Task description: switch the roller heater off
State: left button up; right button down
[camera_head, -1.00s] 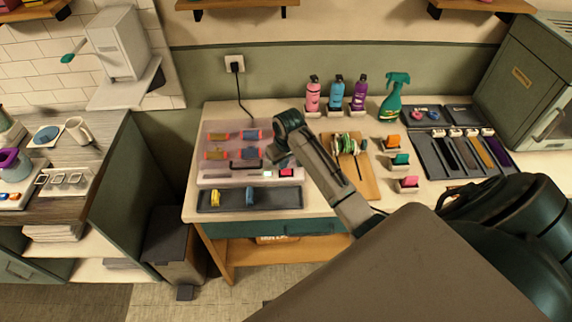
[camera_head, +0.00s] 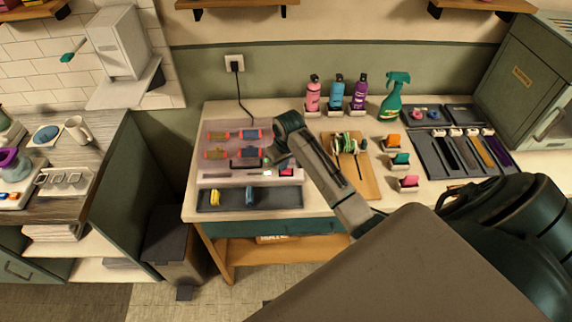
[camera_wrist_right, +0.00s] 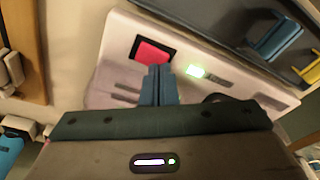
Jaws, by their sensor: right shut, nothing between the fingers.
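The roller heater (camera_head: 210,177) is a pale box with a clear lid on the bench, with red-ended blue rollers inside. Its red switch (camera_head: 286,172) is on the front strip, and it also shows in the right wrist view (camera_wrist_right: 153,52) in a dark frame. A small lit green-white light (camera_head: 268,173) is beside the switch; it glows in the wrist view (camera_wrist_right: 195,71). My right gripper (camera_head: 270,160) is shut and empty over the heater's front right. In the wrist view its fingertips (camera_wrist_right: 159,70) are close to the switch; contact cannot be told. My left gripper is out of view.
A wooden board with spools (camera_head: 365,180) is to the right. Bottles (camera_head: 336,92) stand behind. A cord runs to the wall socket (camera_head: 234,63).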

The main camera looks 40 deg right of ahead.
jog(key=shift+s+f, duration=0.1)
jog(key=shift+f, duration=0.45)
jog(key=shift+r, duration=0.1)
notch_tip(320, 180, up, 2)
jog(key=shift+p, duration=0.6)
jog(key=shift+r, duration=2.4)
